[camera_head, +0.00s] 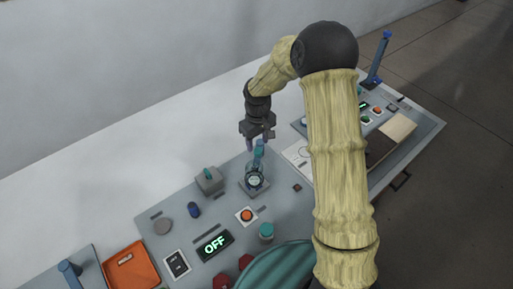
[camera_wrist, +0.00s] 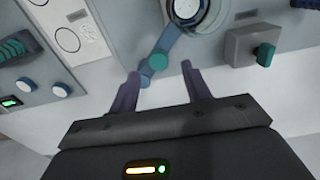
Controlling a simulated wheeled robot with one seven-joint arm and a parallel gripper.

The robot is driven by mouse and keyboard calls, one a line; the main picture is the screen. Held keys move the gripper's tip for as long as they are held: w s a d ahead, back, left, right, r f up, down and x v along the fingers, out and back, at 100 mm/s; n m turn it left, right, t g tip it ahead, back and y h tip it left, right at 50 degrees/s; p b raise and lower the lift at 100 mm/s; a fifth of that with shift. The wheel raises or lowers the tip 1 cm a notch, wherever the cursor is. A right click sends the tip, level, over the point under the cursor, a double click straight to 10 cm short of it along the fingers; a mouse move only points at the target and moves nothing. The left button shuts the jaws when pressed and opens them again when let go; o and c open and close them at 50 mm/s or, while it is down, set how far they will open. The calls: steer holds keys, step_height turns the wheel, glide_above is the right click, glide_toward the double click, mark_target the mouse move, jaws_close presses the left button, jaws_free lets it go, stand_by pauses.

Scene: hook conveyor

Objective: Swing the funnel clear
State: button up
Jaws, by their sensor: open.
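A round, ring-rimmed piece (camera_head: 254,178), which looks like the funnel, sits over a small grey base on the console. In the wrist view its pale round face (camera_wrist: 188,9) is cut by the top edge. My gripper (camera_head: 259,143) is open and points down above this arm. In the wrist view my fingertips (camera_wrist: 160,70) stand either side of the knob and blue end. I cannot tell whether they touch.
A grey box with a teal knob (camera_head: 209,181) stands close by, left in the head view. A white wall runs behind.

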mark_target(258, 151)
steer(key=shift+d+f, duration=0.1)
steer(key=shift+f, duration=2.3)
